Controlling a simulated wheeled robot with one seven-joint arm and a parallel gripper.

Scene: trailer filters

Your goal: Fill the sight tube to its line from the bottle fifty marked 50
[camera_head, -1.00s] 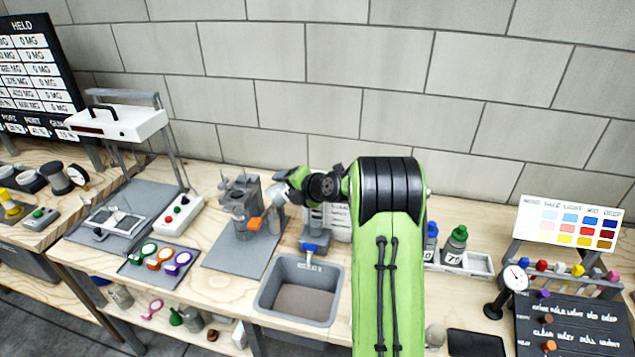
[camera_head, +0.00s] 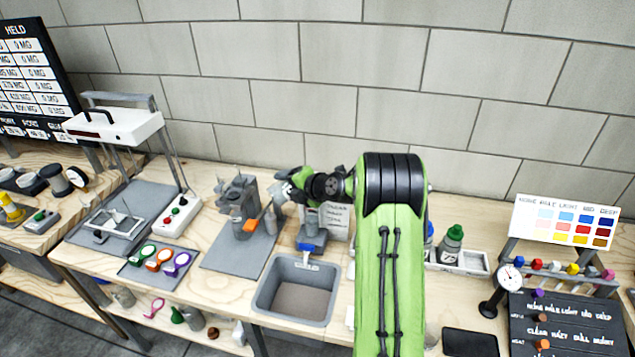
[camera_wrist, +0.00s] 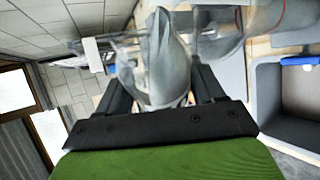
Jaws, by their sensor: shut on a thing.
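A grey sink (camera_head: 297,288) with a blue-topped fixture (camera_head: 311,245) lies in front of the gripper. My arm hides the bench's middle.

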